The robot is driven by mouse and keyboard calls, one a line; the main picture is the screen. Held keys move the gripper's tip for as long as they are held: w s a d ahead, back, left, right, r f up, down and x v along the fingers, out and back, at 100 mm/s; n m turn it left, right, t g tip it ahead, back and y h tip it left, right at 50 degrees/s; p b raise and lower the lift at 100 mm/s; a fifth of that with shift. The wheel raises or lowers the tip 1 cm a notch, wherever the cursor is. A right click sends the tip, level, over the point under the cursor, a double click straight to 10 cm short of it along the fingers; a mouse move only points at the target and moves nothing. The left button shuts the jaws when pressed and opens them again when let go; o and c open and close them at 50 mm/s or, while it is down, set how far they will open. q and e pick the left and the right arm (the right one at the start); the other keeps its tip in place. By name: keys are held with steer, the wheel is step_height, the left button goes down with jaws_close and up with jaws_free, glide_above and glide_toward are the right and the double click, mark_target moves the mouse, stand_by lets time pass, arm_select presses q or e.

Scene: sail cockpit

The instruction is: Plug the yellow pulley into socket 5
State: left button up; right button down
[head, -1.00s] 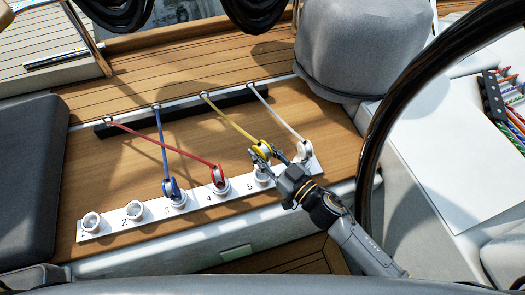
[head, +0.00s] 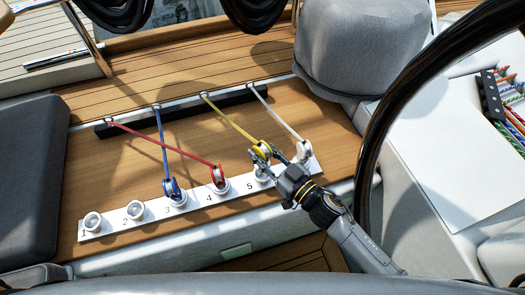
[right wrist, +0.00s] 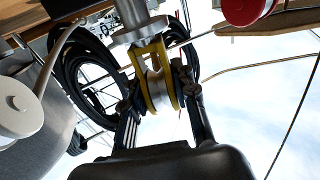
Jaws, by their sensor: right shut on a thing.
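My right gripper (head: 272,160) is shut on the yellow pulley (head: 261,149). In the right wrist view the pulley (right wrist: 157,78) sits between the two fingers (right wrist: 158,95), with a grey metal cylinder (right wrist: 132,14) at its end. In the head view the pulley is just above and behind socket 5 (head: 261,173), which the gripper partly hides. I cannot tell whether they touch. The yellow rope (head: 228,118) runs from the pulley to the back rail. My left gripper is not in view.
The blue pulley (head: 170,187) is at socket 3, the red pulley (head: 218,174) at socket 4 and the white pulley (head: 304,150) at the right end. Sockets 1 (head: 92,221) and 2 (head: 134,209) are empty. A black steering wheel (head: 377,130) stands close to my right arm.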

steer(key=shift+f+b, duration=1.35)
steer(key=shift+f, duration=0.35)
steer(key=shift+f, duration=0.1)
steer(key=shift+f, duration=0.2)
steer(key=shift+f+b, duration=0.25)
steer(key=shift+b, duration=0.2)
steer(key=shift+f+b, duration=0.3)
steer(key=shift+f, duration=0.1)
